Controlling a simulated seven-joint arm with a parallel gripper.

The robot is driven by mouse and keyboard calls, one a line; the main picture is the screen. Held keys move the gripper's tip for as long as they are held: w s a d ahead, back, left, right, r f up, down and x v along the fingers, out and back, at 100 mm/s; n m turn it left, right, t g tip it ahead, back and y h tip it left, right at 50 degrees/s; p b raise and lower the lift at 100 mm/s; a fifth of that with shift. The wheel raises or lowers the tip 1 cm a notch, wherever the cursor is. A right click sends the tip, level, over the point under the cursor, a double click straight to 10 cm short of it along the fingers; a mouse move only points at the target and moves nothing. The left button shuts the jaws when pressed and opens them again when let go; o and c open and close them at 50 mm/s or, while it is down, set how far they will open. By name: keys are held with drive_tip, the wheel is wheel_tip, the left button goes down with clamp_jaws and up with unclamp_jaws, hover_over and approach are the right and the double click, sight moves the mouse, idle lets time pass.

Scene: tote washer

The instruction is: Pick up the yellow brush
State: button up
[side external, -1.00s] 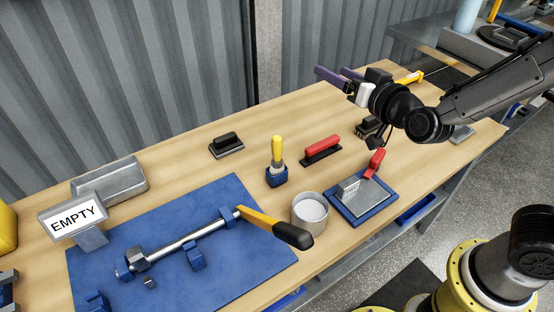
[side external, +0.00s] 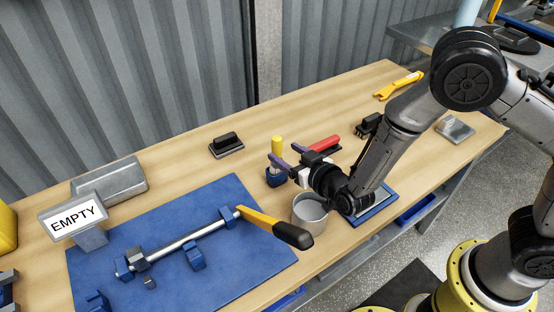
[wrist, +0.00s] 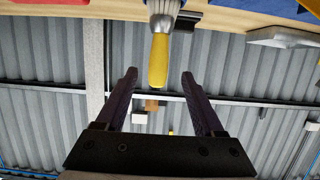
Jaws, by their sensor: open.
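The yellow brush (side external: 277,143) stands upright in a small blue holder (side external: 276,181) on the wooden bench. Its lower part is partly hidden by my gripper in the side view. My gripper (side external: 281,153) is open and level beside the brush, its purple fingers pointing at it. In the wrist view the yellow handle of the brush (wrist: 158,62) appears in the gap between the fingertips of my gripper (wrist: 158,77), with its pale lower part at the top edge. The fingers are apart from each other, and I see no grip on the handle.
A red-handled tool (side external: 325,144) lies just behind my gripper. A grey round cup (side external: 309,214) stands below it, close to a yellow-black handle (side external: 272,227). A black-handled block (side external: 226,144) lies to the left. A blue mat (side external: 225,265) fills the front left.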

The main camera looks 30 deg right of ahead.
sight(280, 150)
drive_tip(key=shift+f+x, duration=0.2)
drive_tip(key=shift+x, duration=1.25)
drive_tip(key=shift+f+x, duration=0.2)
drive_tip(key=shift+x, duration=1.25)
drive_tip(key=shift+s+d, duration=0.1)
drive_tip(key=shift+d, duration=0.05)
drive_tip(key=shift+c, duration=0.2)
clamp_jaws()
